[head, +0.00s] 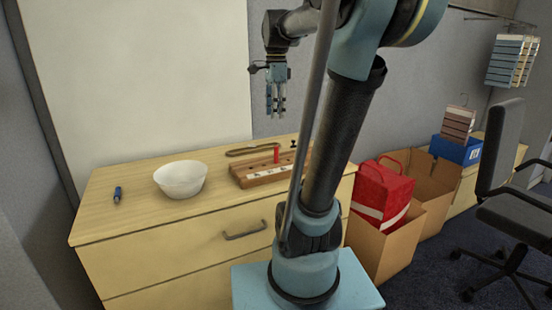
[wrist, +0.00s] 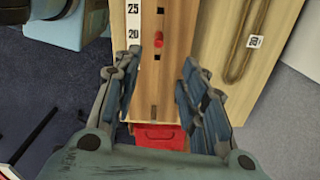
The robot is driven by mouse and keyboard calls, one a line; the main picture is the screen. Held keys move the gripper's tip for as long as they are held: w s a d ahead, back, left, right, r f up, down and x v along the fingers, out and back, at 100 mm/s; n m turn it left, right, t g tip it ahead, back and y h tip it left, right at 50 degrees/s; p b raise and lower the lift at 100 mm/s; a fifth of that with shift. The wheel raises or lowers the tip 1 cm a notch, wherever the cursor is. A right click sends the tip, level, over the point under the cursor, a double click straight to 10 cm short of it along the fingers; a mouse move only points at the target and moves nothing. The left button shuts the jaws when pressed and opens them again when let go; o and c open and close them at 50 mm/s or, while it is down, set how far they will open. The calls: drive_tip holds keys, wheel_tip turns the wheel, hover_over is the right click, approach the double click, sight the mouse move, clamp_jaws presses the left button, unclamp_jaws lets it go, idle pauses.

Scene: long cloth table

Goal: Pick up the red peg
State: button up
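The red peg (head: 276,155) stands upright in a wooden board (head: 262,181) on top of the dresser. In the wrist view the red peg (wrist: 158,40) is seen from above in the board (wrist: 179,62), beside a white number strip marked 25 and 20. My gripper (head: 276,114) points down, high above the board and apart from the peg. In the wrist view my gripper (wrist: 161,66) has its fingers spread, with nothing between them; the peg appears just beyond the fingertips.
A white bowl (head: 181,180) and a blue marker-like object (head: 117,194) stand left on the dresser top (head: 135,222). A brown looped item (head: 252,150) lies behind the board. A red bag (head: 383,190) in a cardboard box stands right of the dresser. Air around my gripper is clear.

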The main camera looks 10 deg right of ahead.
sight(276, 163)
wheel_tip(276, 163, down, 17)
drive_tip(key=shift+s+d+r, duration=0.1)
idle(0.8)
clamp_jaws()
